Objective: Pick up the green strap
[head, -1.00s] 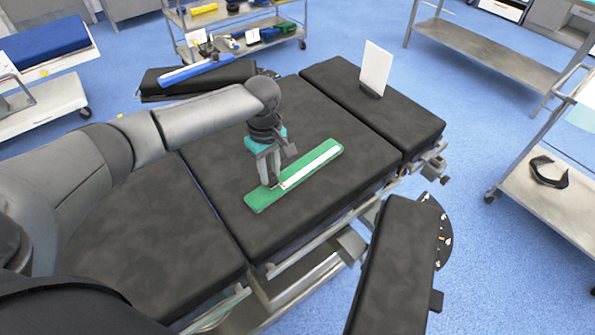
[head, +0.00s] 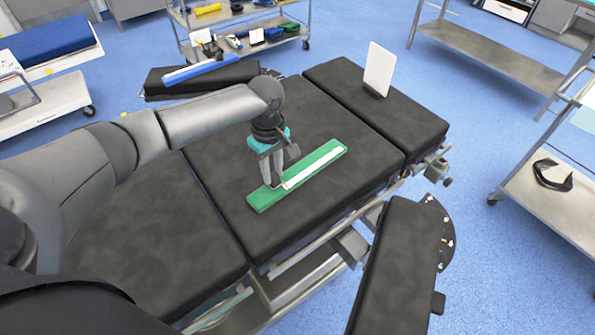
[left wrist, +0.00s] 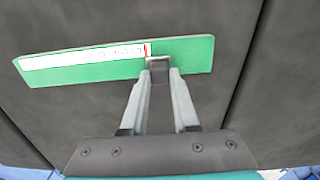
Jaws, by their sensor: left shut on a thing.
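The green strap (head: 266,197) is a flat green strip with a white band along it. It lies on the middle black pad of the operating table (head: 225,175). My left gripper (head: 274,184) points down at the strap, with its fingertips at the strap's near-left part. In the left wrist view the strap (left wrist: 190,52) runs across the top, and my left gripper's fingertips (left wrist: 159,64) are close together at its edge. The left gripper is shut on the strap. Whether the strap is clear of the pad cannot be told. My right gripper is not in view.
A white upright card (head: 378,68) stands on the far pad. A padded arm board (head: 395,265) sticks out at the front right, and another (head: 200,78) lies at the back. Metal carts stand around the table. The pad around the strap is clear.

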